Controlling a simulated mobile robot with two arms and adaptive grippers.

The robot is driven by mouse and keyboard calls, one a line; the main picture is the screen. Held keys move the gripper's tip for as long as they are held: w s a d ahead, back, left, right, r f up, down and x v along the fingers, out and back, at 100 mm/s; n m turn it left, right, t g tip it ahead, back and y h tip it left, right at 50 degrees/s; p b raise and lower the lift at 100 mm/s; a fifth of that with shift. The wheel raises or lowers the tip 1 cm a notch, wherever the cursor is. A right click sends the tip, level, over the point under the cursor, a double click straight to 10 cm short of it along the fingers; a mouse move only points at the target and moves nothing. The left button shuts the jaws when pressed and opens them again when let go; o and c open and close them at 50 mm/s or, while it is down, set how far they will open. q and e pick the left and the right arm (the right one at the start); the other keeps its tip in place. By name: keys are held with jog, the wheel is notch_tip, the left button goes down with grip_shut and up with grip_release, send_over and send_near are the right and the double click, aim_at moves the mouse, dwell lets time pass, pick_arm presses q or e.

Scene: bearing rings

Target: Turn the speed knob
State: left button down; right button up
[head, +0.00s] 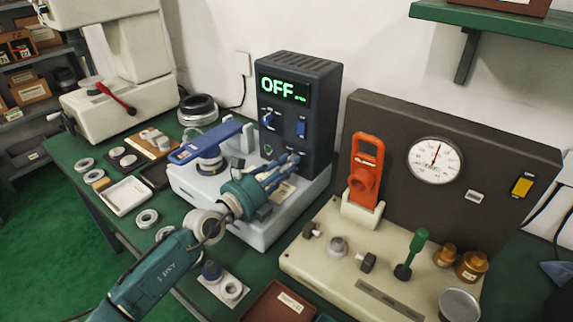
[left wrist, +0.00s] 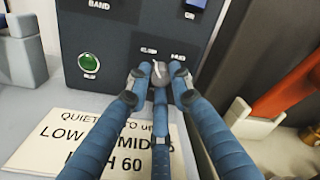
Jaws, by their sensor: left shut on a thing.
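The speed knob (left wrist: 159,73) is a small grey knob with a white pointer mark, low on the dark front panel of the control box (head: 322,85). In the left wrist view the blue fingers of my left gripper (left wrist: 159,82) are closed around it. In the head view my left gripper (head: 292,160) reaches the lower front of the box and its fingers hide the knob. Small labels sit above the knob, partly blurred. The green display (head: 283,89) reads OFF. My right gripper does not show.
A green button (left wrist: 89,63) is left of the knob. A printed card (left wrist: 60,140) lies below it. A blue-handled device (head: 210,140) stands left of my gripper. On the right are an orange tool (head: 366,170) and a gauge panel (head: 490,150).

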pick_arm(q)
jog(key=m+p, duration=0.1)
jog(key=m, duration=0.2)
jog(key=shift+s+d+f, duration=0.1)
jog(key=shift+f, duration=0.05)
jog(key=shift+f+m+p, duration=0.15)
jog(key=shift+m+p, duration=0.15)
jog(key=shift+m, duration=0.4)
jog(key=shift+f, duration=0.1)
jog(key=c, duration=1.5)
grip_release()
jog(key=shift+c, duration=0.2)
jog(key=shift+r, duration=0.2)
jog(key=v, duration=1.2)
jog(key=shift+r, duration=0.15)
